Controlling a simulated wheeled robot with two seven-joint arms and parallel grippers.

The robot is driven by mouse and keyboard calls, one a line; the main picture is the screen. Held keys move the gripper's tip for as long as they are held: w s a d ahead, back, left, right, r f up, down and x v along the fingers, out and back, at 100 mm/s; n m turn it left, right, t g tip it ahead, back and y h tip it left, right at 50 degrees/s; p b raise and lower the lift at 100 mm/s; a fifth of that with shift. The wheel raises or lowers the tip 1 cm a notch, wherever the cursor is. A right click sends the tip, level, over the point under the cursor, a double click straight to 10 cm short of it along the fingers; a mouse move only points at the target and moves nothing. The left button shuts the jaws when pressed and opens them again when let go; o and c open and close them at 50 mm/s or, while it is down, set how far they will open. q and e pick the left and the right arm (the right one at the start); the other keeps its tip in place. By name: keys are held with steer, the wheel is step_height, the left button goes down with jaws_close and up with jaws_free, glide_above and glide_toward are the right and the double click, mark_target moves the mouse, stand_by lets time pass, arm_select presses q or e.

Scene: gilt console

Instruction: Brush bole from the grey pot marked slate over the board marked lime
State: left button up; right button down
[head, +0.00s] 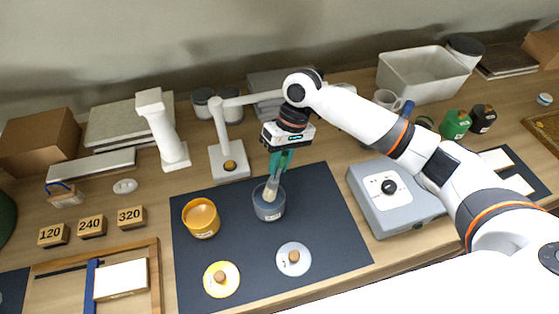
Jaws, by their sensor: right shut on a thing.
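The grey pot (269,210) stands open on the dark mat (325,210). My right gripper (279,172) is above this pot, pointing down, and is shut on a brush (271,189). The brush's lower end is at the pot's mouth; its tip and how deep it reaches are hard to tell. A pale board (121,279) lies in a wooden frame at the lower left. I cannot read a lime or slate mark on any board or pot. My left gripper is not in view.
A yellow pot (201,219) stands open left of the grey pot. A yellow lid (221,280) and a grey lid (293,259) lie in front. A grey box with a knob (391,196) is on the right, and a white lamp (228,155) stands behind the mat.

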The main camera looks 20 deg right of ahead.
steer(key=shift+f, duration=0.6)
stand_by(0.7)
steer(key=shift+s+f+p, duration=0.1)
steer(key=shift+f+p, duration=0.05)
steer(key=shift+p, duration=0.45)
stand_by(2.4)
step_height(320, 180, up, 7)
steer(key=p, duration=0.9)
stand_by(1.3)
